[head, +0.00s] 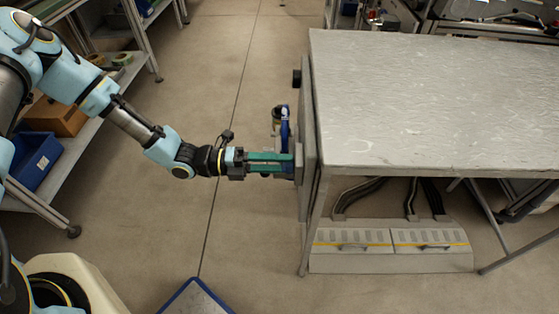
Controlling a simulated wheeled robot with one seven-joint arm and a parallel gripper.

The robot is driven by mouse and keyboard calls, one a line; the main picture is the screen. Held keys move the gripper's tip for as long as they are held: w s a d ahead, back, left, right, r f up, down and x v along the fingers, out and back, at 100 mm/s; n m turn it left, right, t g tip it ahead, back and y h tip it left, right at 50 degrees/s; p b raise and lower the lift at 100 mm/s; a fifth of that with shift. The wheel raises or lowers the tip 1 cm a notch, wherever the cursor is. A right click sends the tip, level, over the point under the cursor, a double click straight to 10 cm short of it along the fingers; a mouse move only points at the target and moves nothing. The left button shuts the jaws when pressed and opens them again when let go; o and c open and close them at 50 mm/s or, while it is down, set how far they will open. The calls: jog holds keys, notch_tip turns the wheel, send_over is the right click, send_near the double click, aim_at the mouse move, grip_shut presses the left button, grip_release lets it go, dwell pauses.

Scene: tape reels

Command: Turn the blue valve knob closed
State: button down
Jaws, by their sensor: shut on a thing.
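The blue valve knob (285,128) is mounted on the side panel at the left end of the grey table. I see it nearly edge-on, as an upright blue rim. My gripper (288,162) reaches in from the left, its green fingers level and shut on the knob's lower part. The fingers hide that part, so the exact contact and the knob's turn angle cannot be made out. A dark cylindrical fitting (277,114) sits just left of the knob's upper part.
The grey table (430,100) fills the upper right, with a vented floor box (390,262) below. A shelf with a blue bin (36,160) and a brown box (58,117) stands at left. A blue-edged panel (195,298) is at bottom centre. The floor between is clear.

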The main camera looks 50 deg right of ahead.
dwell(0.3)
jog(key=shift+c, duration=1.5)
grip_release()
jog(key=shift+w, duration=0.1)
jog(key=b+v, duration=0.2)
jog(key=v, duration=0.8)
jog(key=shift+w+a, duration=0.25)
jog(key=shift+a, duration=0.05)
jog(key=w+a+r+m+t+y+p, duration=0.2)
jog(key=w+a+r+m+t, duration=0.3)
jog(key=a+r+m, duration=0.3)
jog(key=w+a+r+m+t+y+p, duration=0.2)
jog(key=w+a+r+m+t+y, duration=0.3)
jog(key=a, duration=1)
jog(key=w+a+r+m+t+y+p, duration=0.3)
jog(key=w+a+r+m+t, duration=0.3)
jog(key=a+r+m, duration=0.4)
jog(key=shift+w+a+r+m, duration=0.3)
jog(key=shift+w+a+m, duration=0.45)
jog(key=shift+a, duration=0.45)
